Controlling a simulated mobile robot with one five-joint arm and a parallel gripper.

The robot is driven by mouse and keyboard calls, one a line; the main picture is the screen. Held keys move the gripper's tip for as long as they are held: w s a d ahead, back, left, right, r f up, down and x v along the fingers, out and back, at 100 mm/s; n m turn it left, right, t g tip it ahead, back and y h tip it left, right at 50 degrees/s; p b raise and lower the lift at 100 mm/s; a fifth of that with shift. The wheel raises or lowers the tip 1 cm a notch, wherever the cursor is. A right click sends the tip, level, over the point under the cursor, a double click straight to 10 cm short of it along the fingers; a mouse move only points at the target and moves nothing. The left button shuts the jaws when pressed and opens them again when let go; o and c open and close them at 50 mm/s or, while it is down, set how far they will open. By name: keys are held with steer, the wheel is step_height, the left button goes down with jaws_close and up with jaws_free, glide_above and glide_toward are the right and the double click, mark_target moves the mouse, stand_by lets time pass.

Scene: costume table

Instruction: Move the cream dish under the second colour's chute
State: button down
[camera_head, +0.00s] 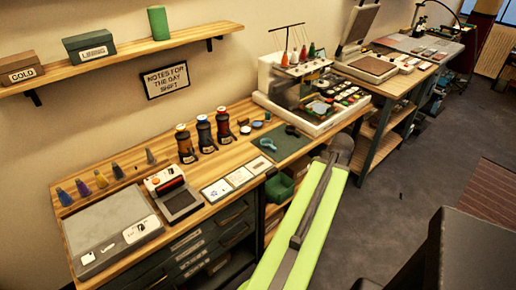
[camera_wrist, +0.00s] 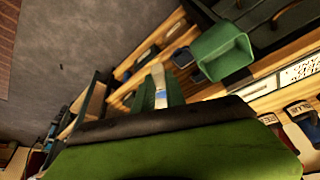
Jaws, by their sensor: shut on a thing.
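My gripper (camera_wrist: 157,94) shows in the wrist view, with its green fingers shut on a small pale thing (camera_wrist: 158,76) that has a blue patch. I cannot tell whether this is the cream dish. In the head view my green arm reaches over the table's front edge, and the gripper end is not clear. Three dark bottle-shaped dispensers, with a left one (camera_head: 185,144), a middle one (camera_head: 204,134) and a right one (camera_head: 223,126), stand on the wooden table. Two of their labels show in the wrist view. No cream dish is clear in the head view.
A green bin (camera_head: 280,188) sits below the tabletop; it also shows in the wrist view (camera_wrist: 222,50). A label printer (camera_head: 173,192), white cards (camera_head: 240,177), a green mat (camera_head: 285,143) and an embroidery machine (camera_head: 300,85) crowd the table.

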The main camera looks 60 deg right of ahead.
steer(key=w+r+n+t+y+p, duration=0.15)
steer(key=w+n, duration=0.35)
steer(key=w, duration=1.1)
steer(key=n+y+p, duration=0.1)
steer(key=n+y, duration=0.1)
steer(key=n, duration=0.2)
glide_toward(243, 153)
steer(key=shift+h, duration=0.25)
steer(key=s+a, duration=0.1)
steer(key=s, duration=0.1)
steer(key=s+a, duration=0.1)
steer(key=s+a+f, duration=0.1)
steer(key=s, duration=0.1)
steer(key=shift+s, duration=0.3)
steer(key=shift+d+b+x, duration=0.15)
steer(key=shift+b+x, duration=0.7)
steer(key=shift+x, duration=0.1)
steer(key=shift+d+b+x, duration=0.15)
steer(key=shift+b+x, duration=0.7)
steer(key=shift+x, duration=0.05)
steer(key=shift+w, duration=0.15)
steer(key=shift+r, duration=0.1)
steer(key=shift+w, duration=0.15)
steer(key=shift+w+d, duration=0.35)
steer(key=shift+w, duration=0.65)
steer(key=shift+w+d, duration=0.35)
steer(key=shift+w, duration=0.6)
steer(key=shift+w+d, duration=0.35)
steer(key=shift+w, duration=0.65)
